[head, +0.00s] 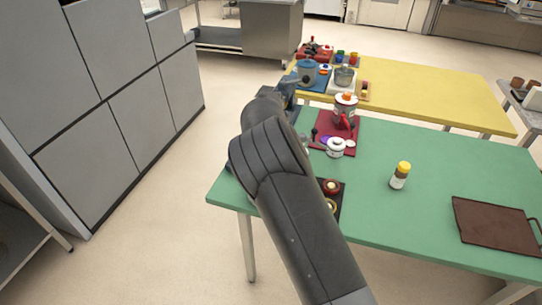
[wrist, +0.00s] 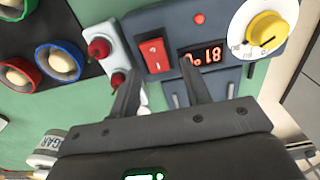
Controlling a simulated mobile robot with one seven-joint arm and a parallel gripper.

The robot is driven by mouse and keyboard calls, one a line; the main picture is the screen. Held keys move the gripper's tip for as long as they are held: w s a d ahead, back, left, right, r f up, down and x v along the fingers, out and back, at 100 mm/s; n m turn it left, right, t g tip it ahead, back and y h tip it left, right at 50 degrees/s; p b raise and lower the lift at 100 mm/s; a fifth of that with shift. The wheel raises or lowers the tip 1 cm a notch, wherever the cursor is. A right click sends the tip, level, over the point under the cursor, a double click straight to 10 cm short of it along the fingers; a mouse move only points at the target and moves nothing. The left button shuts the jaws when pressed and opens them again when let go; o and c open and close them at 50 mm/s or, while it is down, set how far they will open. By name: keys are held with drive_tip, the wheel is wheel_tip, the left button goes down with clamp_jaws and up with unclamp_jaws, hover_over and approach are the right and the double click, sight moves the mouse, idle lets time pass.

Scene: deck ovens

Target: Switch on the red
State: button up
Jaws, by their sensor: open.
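In the wrist view a red rocker switch (wrist: 152,55) sits on a grey-blue control unit (wrist: 180,20). A red-lit display (wrist: 204,57), upside down here, is right of the switch, with a small red lamp (wrist: 198,18) above. My gripper (wrist: 161,70) is open and empty. Its fingertips show just below the switch and display, one toward each side; I cannot tell whether they touch the unit. In the head view my arm hides the gripper and the switch.
A yellow knob on a white dial (wrist: 264,30) is right of the display. Cups with coloured rims (wrist: 58,60) and a sugar jar (wrist: 46,148) are to the left.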

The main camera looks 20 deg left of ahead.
wheel_tip(320, 180, up, 11)
drive_tip(key=shift+s+f, duration=0.15)
idle(0.5)
